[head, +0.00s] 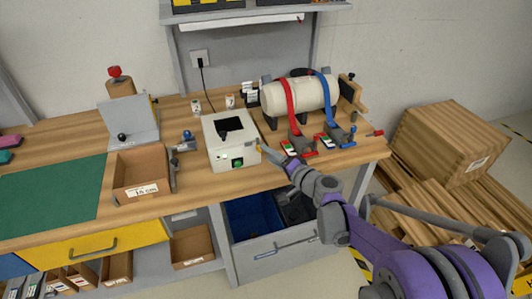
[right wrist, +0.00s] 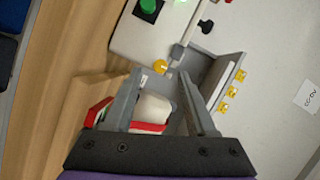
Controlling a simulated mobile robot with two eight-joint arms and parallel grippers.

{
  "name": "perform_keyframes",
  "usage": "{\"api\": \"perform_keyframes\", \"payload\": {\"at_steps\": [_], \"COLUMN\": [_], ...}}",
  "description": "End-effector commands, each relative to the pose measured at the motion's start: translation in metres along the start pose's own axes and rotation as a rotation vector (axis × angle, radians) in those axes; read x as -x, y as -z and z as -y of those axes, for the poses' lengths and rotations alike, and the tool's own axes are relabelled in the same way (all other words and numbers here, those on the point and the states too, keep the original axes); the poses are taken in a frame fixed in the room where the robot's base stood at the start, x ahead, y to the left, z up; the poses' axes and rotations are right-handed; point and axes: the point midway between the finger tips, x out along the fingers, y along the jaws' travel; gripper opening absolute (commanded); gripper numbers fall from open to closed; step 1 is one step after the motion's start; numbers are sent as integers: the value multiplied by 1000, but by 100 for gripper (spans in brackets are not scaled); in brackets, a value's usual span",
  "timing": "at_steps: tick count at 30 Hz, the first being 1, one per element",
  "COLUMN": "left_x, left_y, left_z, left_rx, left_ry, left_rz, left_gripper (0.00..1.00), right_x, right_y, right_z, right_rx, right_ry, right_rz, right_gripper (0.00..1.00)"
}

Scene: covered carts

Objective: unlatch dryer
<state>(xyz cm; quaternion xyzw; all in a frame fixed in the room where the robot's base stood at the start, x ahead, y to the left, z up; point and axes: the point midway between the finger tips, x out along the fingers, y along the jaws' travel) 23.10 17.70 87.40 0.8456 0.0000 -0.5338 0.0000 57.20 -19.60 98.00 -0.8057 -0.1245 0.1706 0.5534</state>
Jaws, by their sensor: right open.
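The dryer is most likely the white box (head: 231,142) on the bench, with a dark opening on top and a green button (head: 238,162) in front; the button also shows in the right wrist view (right wrist: 148,8). A small lever with a yellow ball knob (right wrist: 160,66) sits at the box's right side. My right gripper (head: 269,153) is open beside that side of the box. In the right wrist view its fingers (right wrist: 160,82) point toward the yellow knob, which appears just past the tips; contact cannot be told. My left gripper is not in view.
A cardboard bin (head: 142,190) and a grey fixture (head: 130,125) are to the left. A green mat (head: 50,195) lies clear at far left.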

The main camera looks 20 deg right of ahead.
Motion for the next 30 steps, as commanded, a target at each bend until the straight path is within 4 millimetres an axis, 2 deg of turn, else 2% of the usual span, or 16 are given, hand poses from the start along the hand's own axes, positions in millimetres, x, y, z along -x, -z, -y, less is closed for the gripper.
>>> {"api": "perform_keyframes", "payload": {"at_steps": [1,6,12,17,30], "left_x": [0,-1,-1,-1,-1], "left_y": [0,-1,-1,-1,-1], "left_z": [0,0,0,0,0], "left_rx": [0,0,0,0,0], "left_ry": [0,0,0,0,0], "left_rz": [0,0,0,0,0], "left_gripper": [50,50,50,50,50], "right_x": [12,47,76,84,84], "right_y": [1,1,0,0,0], "right_z": [-1,0,0,0,0], "right_rx": [0,0,0,0,0], "right_ry": [-2,-2,-1,-1,-1], "right_rz": [-4,-4,-2,-1,0], "right_gripper": [56,56,56,56,56]}}
